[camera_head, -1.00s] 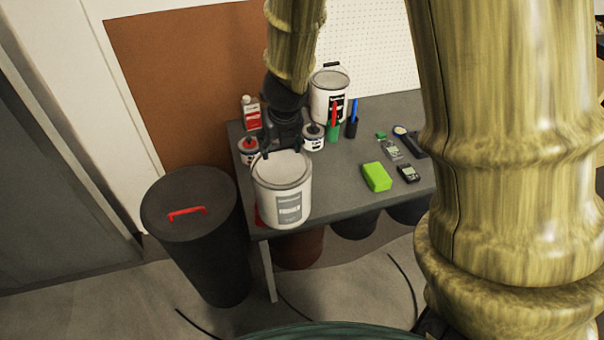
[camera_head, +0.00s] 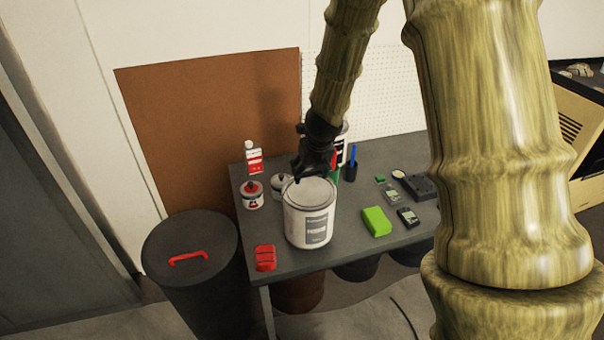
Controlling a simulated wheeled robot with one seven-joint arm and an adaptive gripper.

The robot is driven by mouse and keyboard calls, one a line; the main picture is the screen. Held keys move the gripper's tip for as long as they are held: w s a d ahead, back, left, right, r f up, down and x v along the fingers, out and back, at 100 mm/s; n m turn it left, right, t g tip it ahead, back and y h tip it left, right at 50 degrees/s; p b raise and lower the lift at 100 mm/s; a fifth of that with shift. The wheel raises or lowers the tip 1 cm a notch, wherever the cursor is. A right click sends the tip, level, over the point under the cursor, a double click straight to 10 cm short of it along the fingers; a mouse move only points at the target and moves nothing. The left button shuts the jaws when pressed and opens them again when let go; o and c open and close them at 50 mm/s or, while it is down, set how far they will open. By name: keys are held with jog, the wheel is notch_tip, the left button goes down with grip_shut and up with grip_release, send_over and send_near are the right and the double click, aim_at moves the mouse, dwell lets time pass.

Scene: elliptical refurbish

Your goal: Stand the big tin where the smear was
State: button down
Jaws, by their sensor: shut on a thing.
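The big tin (camera_head: 308,221), white with a grey label and a grey lid, is upright over the left middle of the dark table (camera_head: 345,252). My gripper (camera_head: 314,179) is at the far rim of this tin and is shut on it. I cannot tell whether the tin's base touches the tabletop or hangs just above it. No smear shows on the visible table surface; the patch under and behind the tin is hidden. A second white tin (camera_head: 343,153) stands behind my gripper, mostly hidden by it.
Small tins (camera_head: 253,196) and a red-labelled bottle (camera_head: 254,159) stand to the left. A red block (camera_head: 265,258) lies near the front left corner. A green sponge (camera_head: 376,222) and small devices (camera_head: 408,217) lie to the right. A dark bin (camera_head: 190,250) stands left of the table.

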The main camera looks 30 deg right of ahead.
aim_at(315, 186)
jog(key=shift+w+d+r, duration=0.1)
jog(key=shift+w+d, duration=0.3)
jog(key=shift+d, duration=0.4)
jog(key=shift+w+d+p, duration=0.25)
jog(key=shift+d+p, duration=0.15)
jog(key=shift+d, duration=0.1)
jog(key=shift+f+p, duration=0.35)
jog(key=shift+f, duration=1.5)
jog(key=shift+c, duration=1.8)
grip_release()
jog(key=shift+s+f, duration=0.1)
jog(key=shift+s, duration=0.05)
jog(key=shift+a, duration=0.1)
